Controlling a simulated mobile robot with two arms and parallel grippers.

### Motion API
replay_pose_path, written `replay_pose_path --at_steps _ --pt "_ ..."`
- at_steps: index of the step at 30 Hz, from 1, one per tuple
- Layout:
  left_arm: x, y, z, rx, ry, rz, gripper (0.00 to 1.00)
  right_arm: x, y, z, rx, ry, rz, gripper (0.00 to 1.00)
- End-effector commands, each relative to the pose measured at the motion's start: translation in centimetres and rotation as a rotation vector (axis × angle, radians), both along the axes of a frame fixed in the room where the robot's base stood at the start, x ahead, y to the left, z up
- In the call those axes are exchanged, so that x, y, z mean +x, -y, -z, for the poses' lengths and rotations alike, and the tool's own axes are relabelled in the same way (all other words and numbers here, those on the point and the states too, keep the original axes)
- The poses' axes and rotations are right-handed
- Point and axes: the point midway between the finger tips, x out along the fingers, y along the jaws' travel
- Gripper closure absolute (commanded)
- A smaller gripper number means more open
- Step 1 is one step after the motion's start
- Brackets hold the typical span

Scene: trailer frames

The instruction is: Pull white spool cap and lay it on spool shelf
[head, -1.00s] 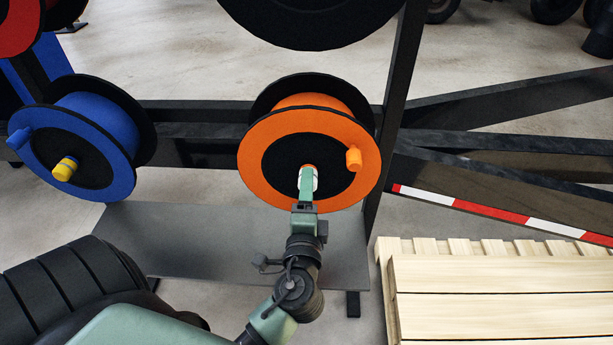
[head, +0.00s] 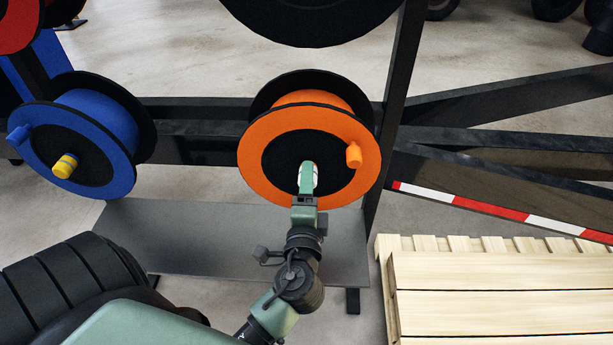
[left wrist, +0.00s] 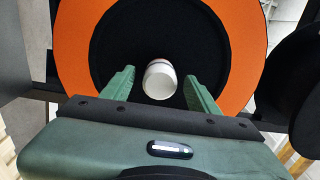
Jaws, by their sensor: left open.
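The white cap (left wrist: 160,80) sits at the centre of the orange spool (left wrist: 85,25), on its black hub disc. My left gripper (left wrist: 158,84) is open, with one green finger on each side of the cap; I see gaps between fingers and cap. In the head view my left gripper (head: 308,172) is at the hub of the orange spool (head: 262,150) and hides most of the white cap (head: 315,178). The grey spool shelf (head: 220,240) is below the spool and is bare where it shows. My right gripper is not in view.
A blue spool (head: 121,180) with a yellow cap (head: 64,166) is at the left. An orange handle (head: 354,155) sticks out of the orange spool's face. A dark post (head: 398,100) and a wooden pallet (head: 500,295) are at the right. A black spool (head: 310,20) is above.

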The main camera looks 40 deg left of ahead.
Motion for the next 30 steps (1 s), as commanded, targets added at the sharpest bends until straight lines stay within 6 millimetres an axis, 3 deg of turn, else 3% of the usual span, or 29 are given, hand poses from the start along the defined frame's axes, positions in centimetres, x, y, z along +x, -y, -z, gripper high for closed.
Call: replay_pose_path --at_steps 15,17,22,30 --pt "0.0 0.01 0.01 0.0 0.0 0.001 0.4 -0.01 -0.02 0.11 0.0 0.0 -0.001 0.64" --pt "0.0 0.01 0.01 0.0 0.0 0.001 0.54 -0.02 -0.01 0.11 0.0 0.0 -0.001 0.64" --pt "0.0 0.01 0.01 0.001 -0.001 0.001 1.0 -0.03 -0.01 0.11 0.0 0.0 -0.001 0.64" --pt "-0.18 0.12 0.06 0.001 -0.001 0.001 1.0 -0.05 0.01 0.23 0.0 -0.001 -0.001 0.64"
